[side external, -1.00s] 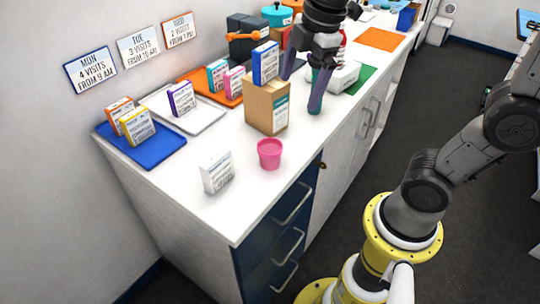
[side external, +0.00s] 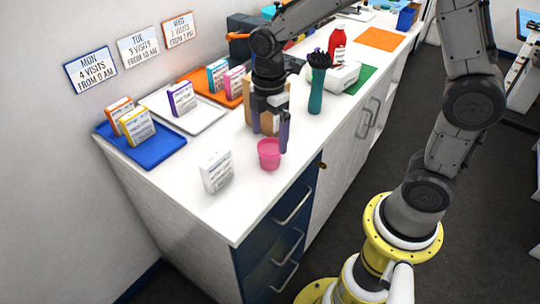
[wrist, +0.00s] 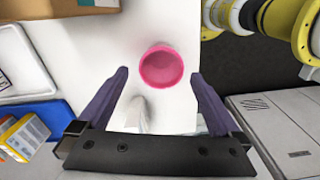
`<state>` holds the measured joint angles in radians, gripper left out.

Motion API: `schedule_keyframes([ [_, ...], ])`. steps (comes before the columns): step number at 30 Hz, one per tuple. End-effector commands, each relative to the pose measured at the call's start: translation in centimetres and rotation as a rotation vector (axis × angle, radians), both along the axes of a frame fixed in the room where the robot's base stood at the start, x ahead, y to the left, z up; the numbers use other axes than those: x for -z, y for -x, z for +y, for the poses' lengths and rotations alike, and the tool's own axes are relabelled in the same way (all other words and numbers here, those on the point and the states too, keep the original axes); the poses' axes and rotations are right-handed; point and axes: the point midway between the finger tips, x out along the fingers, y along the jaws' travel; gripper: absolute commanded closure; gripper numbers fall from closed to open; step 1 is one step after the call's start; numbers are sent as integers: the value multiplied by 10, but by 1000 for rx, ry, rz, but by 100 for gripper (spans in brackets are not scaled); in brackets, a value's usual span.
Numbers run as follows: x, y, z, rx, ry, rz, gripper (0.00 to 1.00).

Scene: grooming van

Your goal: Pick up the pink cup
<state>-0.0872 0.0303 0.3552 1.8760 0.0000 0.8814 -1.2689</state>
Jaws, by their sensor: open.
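The pink cup (side external: 269,154) stands upright on the white counter near its front edge. In the wrist view the cup (wrist: 161,67) lies ahead of and between the two purple fingers, a little beyond their tips. My gripper (side external: 269,135) points down just above and behind the cup in the side view, and one finger overlaps the cup's right side there. My gripper (wrist: 160,75) is open and empty in the wrist view. I cannot tell whether a finger touches the cup.
A white box (side external: 215,172) stands left of the cup. A brown bag (side external: 249,113) stands close behind my gripper. A teal holder (side external: 316,95) with dark items stands to the right. A blue tray (side external: 150,153) with boxes is at the left. The counter around the cup's front is bare.

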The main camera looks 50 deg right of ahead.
Motion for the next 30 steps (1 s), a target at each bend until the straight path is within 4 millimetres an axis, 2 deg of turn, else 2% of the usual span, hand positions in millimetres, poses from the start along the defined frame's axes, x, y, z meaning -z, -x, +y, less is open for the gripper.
schedule_keyframes([
  [5, 12, 1, 0, 0, 1, 2, 0],
  [13, 49, 3, 0, 0, 1, 2, 0],
  [23, 55, 2, 0, 0, 0, -1, 0],
  [30, 55, 2, 0, 0, 0, -1, 43],
])
